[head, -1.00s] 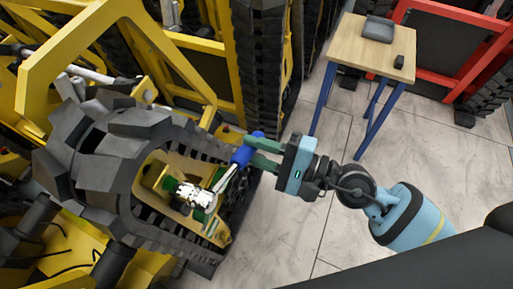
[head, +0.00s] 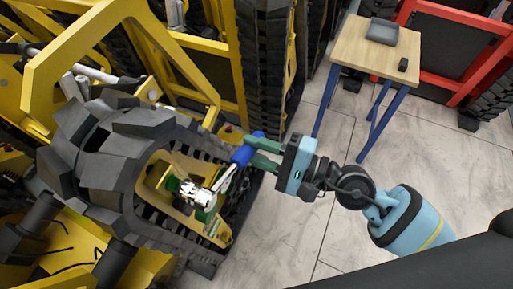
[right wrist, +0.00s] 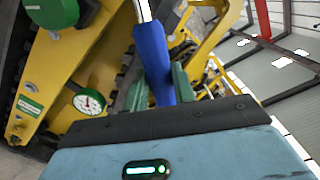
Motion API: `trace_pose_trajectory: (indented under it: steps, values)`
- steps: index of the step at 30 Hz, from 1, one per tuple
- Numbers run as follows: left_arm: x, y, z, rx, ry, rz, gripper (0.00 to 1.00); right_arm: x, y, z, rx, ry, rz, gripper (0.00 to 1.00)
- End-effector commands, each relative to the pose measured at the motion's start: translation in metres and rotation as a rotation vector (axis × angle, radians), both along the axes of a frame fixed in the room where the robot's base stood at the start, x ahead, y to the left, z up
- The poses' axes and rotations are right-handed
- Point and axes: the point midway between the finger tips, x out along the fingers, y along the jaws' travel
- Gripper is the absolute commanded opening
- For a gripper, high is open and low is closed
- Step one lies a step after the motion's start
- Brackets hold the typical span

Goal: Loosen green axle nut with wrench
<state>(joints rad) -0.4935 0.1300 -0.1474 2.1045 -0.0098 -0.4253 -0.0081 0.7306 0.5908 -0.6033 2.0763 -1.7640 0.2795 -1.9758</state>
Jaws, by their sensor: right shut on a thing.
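My right gripper (head: 262,152) is shut on the blue handle of the wrench (head: 247,149) in the head view. The wrench's silver shaft runs down and left to a bright white and green cluster on the yellow track frame. The green nut (head: 173,184) seems to be part of that cluster; glare and small size hide whether the wrench head sits on it. In the right wrist view the blue handle (right wrist: 155,65) stands between the green fingers. Its head is out of that picture. My left gripper does not show.
The grey rubber track (head: 95,165) wraps the yellow carrier close to the wrench. A wooden table (head: 350,50) with a grey tray (head: 383,31) stands at the upper right. Bare floor (head: 310,215) lies around my right arm. A gauge (right wrist: 89,101) shows in the wrist view.

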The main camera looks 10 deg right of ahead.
Motion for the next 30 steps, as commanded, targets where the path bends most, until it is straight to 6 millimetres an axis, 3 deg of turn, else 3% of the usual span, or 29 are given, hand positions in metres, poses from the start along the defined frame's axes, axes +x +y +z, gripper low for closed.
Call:
trace_pose_trajectory:
  steps: [30]
  values:
    - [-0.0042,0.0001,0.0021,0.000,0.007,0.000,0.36,0.0055,0.0075,0.0011,0.003,-0.002,0.000,0.00]
